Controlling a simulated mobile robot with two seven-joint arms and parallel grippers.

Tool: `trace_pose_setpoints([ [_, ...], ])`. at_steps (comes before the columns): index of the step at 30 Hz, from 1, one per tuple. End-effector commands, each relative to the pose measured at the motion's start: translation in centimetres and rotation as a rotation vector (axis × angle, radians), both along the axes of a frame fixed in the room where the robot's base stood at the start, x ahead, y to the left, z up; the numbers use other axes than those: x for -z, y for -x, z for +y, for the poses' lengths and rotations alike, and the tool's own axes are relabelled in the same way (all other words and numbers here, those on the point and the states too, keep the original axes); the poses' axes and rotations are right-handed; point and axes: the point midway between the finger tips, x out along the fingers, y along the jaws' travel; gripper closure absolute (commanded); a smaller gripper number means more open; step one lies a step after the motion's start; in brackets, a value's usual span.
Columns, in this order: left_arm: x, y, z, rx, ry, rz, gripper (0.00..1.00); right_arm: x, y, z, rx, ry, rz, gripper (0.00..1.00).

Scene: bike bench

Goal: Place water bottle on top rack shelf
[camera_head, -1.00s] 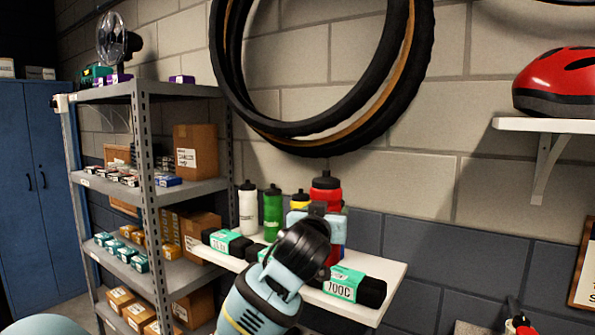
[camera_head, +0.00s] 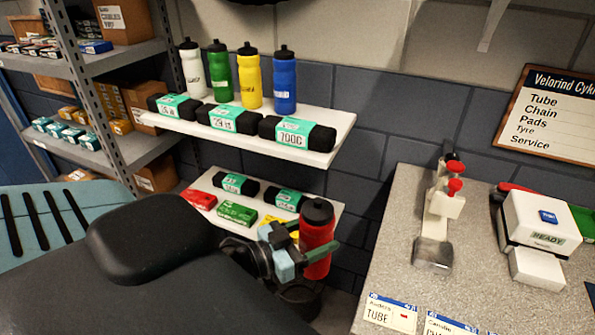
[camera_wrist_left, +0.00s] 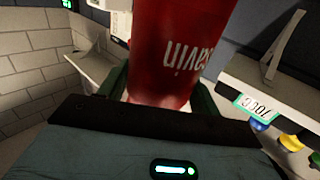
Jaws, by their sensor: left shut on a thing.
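The red water bottle (camera_head: 317,232) with a black cap is held upright by my left gripper (camera_head: 308,250), which is shut around its body. In the head view, the bottle is at the front right of the lower white shelf (camera_head: 328,212) and below the upper white shelf (camera_head: 335,140). The red bottle also fills the top middle of the left wrist view (camera_wrist_left: 178,50), with its lettering upside down. White, green, yellow and blue (camera_head: 284,82) bottles stand in a row along the back of the upper shelf. My right gripper is not in view.
Black rolls with green labels (camera_head: 297,135) line the upper shelf's front. Boxes and rolls lie on the lower shelf. A metal rack (camera_head: 110,110) stands left. A grey counter (camera_head: 395,225) at right holds a red-and-white tool (camera_head: 442,205) and a white device (camera_head: 540,230).

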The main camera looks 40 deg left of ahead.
Motion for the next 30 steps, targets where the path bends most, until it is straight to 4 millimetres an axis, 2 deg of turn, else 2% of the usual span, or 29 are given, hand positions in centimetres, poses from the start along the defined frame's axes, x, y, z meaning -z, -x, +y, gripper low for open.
trace_pose_setpoints([
  [3, 0.6, 0.8, -1.6, -0.032, 0.009, -0.004, 0.60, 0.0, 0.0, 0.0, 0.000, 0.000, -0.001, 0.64],
  [18, 0.1, 0.5, -5.8, -0.292, 0.008, -0.003, 0.60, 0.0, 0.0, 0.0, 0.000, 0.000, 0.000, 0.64],
  [30, -0.2, 0.3, -6.6, -0.342, -0.002, -0.003, 0.60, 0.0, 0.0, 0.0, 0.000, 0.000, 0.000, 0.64],
])
